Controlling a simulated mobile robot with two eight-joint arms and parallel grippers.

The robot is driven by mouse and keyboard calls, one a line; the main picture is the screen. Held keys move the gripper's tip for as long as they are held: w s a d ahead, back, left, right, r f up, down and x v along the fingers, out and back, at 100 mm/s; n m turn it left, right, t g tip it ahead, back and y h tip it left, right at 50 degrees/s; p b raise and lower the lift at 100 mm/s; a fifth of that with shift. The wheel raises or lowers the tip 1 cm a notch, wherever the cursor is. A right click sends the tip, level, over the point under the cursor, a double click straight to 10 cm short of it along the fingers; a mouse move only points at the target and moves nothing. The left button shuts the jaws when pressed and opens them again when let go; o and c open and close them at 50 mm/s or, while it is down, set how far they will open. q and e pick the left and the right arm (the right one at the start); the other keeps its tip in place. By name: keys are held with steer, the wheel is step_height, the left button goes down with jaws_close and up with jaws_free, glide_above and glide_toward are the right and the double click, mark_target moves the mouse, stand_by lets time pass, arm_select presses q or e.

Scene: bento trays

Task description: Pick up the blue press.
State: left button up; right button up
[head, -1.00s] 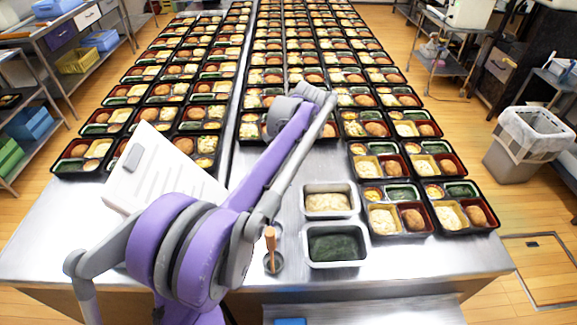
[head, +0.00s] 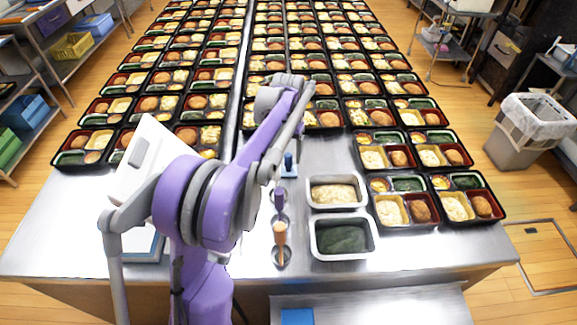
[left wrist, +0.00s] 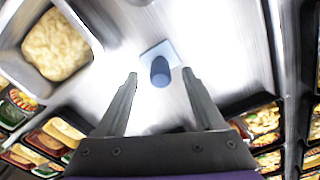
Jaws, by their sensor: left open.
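In the left wrist view the press (left wrist: 160,70) shows from above, between and just beyond my fingertips, with clear gaps on both sides. My left gripper (left wrist: 160,75) is open and empty. In the head view the wrist end of my left arm is above and behind the press; its fingertips are not clearly visible there. My right gripper is not in view.
Tubs of pale filling (head: 337,182) and dark green filling (head: 369,238) stand in front of the press. A purple-handled tool (head: 279,199) and an orange-handled tool (head: 280,233) stand left of them. Several filled bento trays (head: 384,225) line the right and back.

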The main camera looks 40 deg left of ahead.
mark_target(288, 163)
arm_select(q)
step_height(288, 163, down, 3)
steer(key=shift+r, duration=0.2)
jaws_close()
